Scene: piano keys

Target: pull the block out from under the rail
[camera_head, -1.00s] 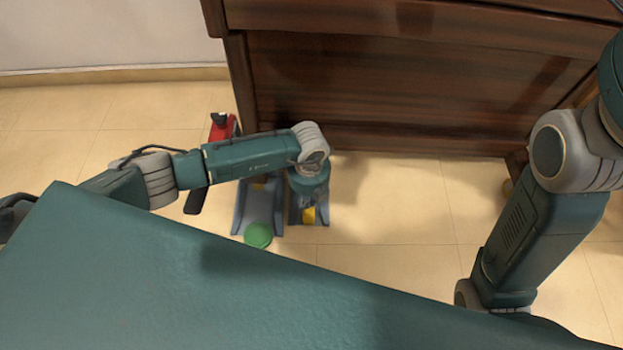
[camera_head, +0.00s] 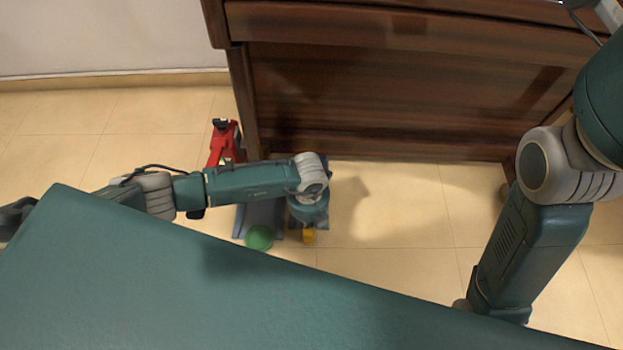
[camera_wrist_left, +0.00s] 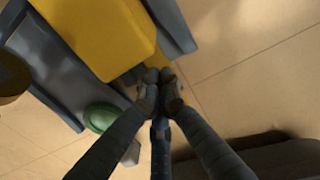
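A yellow block (camera_head: 308,236) shows just below my left wrist in the head view, at the front end of a blue-grey rail (camera_head: 324,212). In the left wrist view, a narrow yellow piece (camera_wrist_left: 139,38) runs from a blue-grey channel towards my left gripper (camera_wrist_left: 159,75). The fingertips are close together around its near end. In the head view, my left arm hides the fingers. A larger yellow part (camera_wrist_left: 95,30) lies over the rails in the wrist view. My right gripper is out of view; only my right arm shows.
A green disc (camera_head: 259,237) sits at the front of a second blue-grey rail (camera_head: 262,215). A red object (camera_head: 222,142) stands by the leg of the dark wooden piano (camera_head: 400,90). The tiled floor (camera_head: 395,210) to the right is clear.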

